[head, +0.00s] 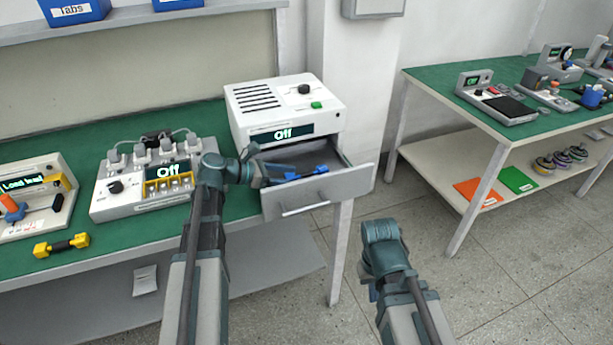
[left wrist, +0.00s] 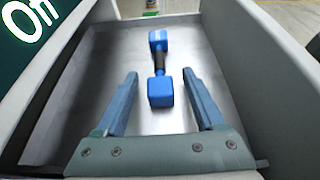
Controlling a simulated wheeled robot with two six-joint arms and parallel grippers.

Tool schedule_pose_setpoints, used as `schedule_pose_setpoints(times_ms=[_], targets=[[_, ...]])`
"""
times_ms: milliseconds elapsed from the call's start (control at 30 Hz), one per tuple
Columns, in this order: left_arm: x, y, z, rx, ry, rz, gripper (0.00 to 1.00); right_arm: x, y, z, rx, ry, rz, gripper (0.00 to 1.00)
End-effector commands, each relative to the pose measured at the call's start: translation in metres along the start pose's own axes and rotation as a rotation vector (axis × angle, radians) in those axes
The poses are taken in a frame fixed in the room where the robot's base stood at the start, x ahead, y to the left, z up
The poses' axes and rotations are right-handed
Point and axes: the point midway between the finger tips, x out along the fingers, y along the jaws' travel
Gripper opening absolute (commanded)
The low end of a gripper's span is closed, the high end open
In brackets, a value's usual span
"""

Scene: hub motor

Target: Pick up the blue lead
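The blue lead (left wrist: 160,93) has two blue blocky ends joined by a dark middle. It lies on the floor of the open drawer (left wrist: 205,50) in the left wrist view. In the head view the blue lead (head: 320,170) shows in the drawer (head: 318,192) under the white machine. My left gripper (left wrist: 160,90) is open, its two fingers either side of the lead's near end and apart from it in the picture. I cannot tell their exact height over it. In the head view my left gripper (head: 268,178) reaches into the drawer from the left. My right arm shows low at centre right; its fingers are hidden.
The white machine (head: 283,108) reads "Off" above the drawer. The drawer walls stand close around my left gripper. A charger box (head: 150,180) and a yellow lead (head: 61,246) are on the green bench. A second bench (head: 490,130) stands at right, with open floor between.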

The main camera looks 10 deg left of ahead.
Motion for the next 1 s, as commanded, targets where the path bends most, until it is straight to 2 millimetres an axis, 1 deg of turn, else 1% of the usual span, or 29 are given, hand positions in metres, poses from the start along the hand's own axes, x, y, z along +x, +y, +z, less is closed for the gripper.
schedule_pose_setpoints(times_ms=[33, 67, 100, 367, 767, 867, 1000], targets=[[0.0, 0.0, 0.0, 0.0, 0.0, 0.0, 0.6, 0.0, 0.0, 0.0, 0.0, 0.0, 0.0, 0.0], [0.0, 0.0, 0.0, 0.0, 0.0, 0.0, 0.55, 0.0, 0.0, 0.0, 0.0, 0.0, 0.0, 0.0], [0.0, 0.0, 0.0, 0.0, 0.0, 0.0, 0.47, 0.0, 0.0, 0.0, 0.0, 0.0, 0.0, 0.0], [0.0, 0.0, 0.0, 0.0, 0.0, 0.0, 0.01, 0.0, 0.0, 0.0, 0.0, 0.0, 0.0, 0.0], [-0.001, 0.0, 0.001, 0.0, -0.001, 0.0, 0.0, -0.002, 0.0, 0.0, 0.0, 0.0, 0.0, 0.0], [-0.003, 0.0, 0.005, 0.0, -0.001, 0.0, 0.0, -0.006, 0.001, 0.0, 0.0, 0.0, 0.0, 0.0], [-0.007, 0.0, 0.016, 0.0, -0.001, 0.0, 0.0, -0.017, 0.002, 0.001, 0.0, 0.0, 0.0, 0.0]])
